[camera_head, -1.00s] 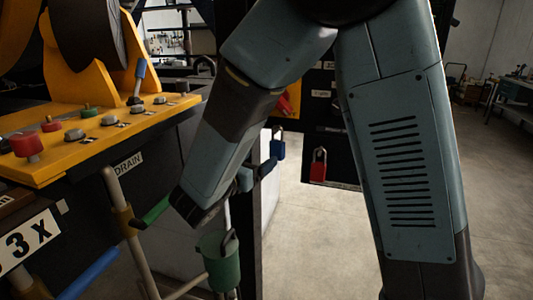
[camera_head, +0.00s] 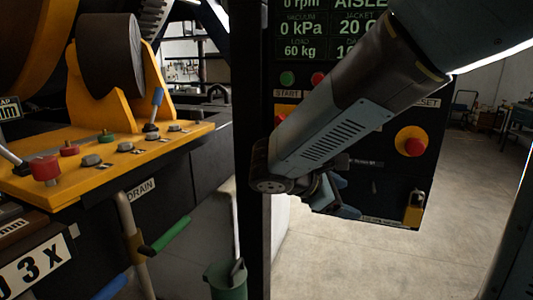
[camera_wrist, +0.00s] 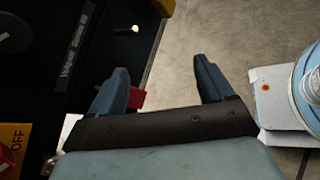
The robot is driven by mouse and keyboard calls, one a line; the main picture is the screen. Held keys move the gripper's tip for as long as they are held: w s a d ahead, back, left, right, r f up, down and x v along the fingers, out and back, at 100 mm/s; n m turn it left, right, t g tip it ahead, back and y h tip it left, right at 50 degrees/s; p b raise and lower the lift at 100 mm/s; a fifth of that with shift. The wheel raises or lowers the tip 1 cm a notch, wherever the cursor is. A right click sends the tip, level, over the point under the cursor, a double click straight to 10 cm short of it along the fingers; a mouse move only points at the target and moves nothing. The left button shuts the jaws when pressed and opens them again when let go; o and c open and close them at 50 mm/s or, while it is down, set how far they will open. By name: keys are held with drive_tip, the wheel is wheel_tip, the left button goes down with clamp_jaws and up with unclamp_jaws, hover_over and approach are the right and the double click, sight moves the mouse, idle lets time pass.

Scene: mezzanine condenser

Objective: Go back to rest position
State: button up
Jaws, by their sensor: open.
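My gripper (camera_head: 340,192) is in front of the lower part of the dark control panel (camera_head: 390,180), partly hidden by my own forearm in the head view. In the wrist view my gripper (camera_wrist: 165,72) shows two blue fingers spread apart, with nothing between them.
A yellow console (camera_head: 110,165) with knobs stands at the left. Below it are a green-handled drain valve (camera_head: 170,234) and a green container (camera_head: 228,282). The panel carries a red button (camera_head: 413,146) and a yellow padlock (camera_head: 413,212). Concrete floor (camera_head: 460,235) is open at the right.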

drive_tip(key=s+d+r+m+y, duration=0.2)
drive_tip(key=s+m+y, duration=0.3)
drive_tip(key=m, duration=0.3)
drive_tip(key=s+d+r+m+t+y, duration=0.1)
drive_tip(key=s+d+r+m+y, duration=0.2)
drive_tip(key=m, duration=0.6)
drive_tip(key=s+d+y, duration=0.1)
drive_tip(key=s+y, duration=0.1)
drive_tip(key=s, duration=0.1)
drive_tip(key=shift+s+r+y, duration=0.15)
drive_tip(key=shift+s+y, duration=0.2)
drive_tip(key=shift+y, duration=0.05)
drive_tip(key=shift+d, duration=0.1)
idle(1.4)
